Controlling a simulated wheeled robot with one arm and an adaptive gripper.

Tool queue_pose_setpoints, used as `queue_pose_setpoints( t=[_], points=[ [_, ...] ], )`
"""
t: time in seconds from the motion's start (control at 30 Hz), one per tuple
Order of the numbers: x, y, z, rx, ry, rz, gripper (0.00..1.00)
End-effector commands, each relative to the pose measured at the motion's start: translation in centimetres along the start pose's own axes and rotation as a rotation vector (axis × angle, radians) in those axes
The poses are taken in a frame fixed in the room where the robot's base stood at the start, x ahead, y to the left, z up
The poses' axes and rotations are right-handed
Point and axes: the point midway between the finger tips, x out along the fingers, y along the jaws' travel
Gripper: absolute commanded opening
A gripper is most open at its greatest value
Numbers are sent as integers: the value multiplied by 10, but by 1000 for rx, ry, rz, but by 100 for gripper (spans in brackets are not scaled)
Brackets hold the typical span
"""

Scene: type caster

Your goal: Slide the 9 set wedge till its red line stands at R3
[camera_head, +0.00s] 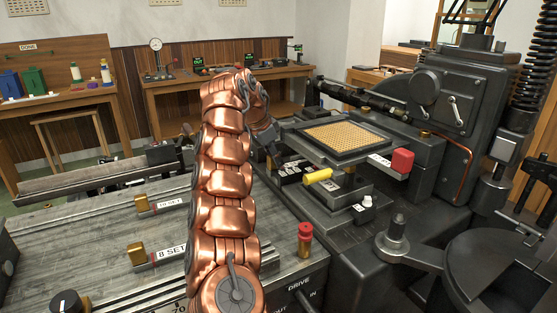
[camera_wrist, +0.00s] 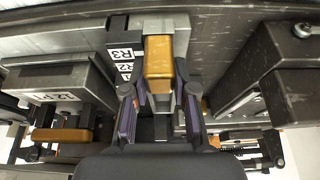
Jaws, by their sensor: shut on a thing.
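In the wrist view, my gripper (camera_wrist: 160,80) is shut on a brass block (camera_wrist: 158,56), with its purple-padded fingers on either side. The block sits on a pale grey metal bar, probably a wedge; I see no set label on it. Just left of the block is a scale plate (camera_wrist: 124,54) with R3 at the top, R2 below it and a partly hidden mark lower down. I cannot make out a red line.
Two labelled wedges with brass blocks, one reading 8 SET (camera_head: 172,252), lie on the grey bench at left. A yellow-handled part (camera_head: 318,176), a red block (camera_head: 402,160) and a perforated plate (camera_head: 348,136) are right of my arm. A 12 PT block (camera_wrist: 66,97) is close left of my gripper.

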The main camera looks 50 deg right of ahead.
Motion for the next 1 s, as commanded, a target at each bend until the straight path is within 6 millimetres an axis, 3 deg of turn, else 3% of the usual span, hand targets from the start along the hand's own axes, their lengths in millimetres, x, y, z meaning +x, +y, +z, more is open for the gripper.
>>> queue_pose_setpoints(
  t=[0.47, 0.5, 0.77, 1.0],
  points=[
    [-6, 0, 16, -2, -1, -1, 0],
    [-6, 0, 16, -2, -1, 0, 28],
    [-6, 0, 15, -1, -1, 0, 55],
    [-6, 0, 15, -1, -1, 0, 56]
  ],
)
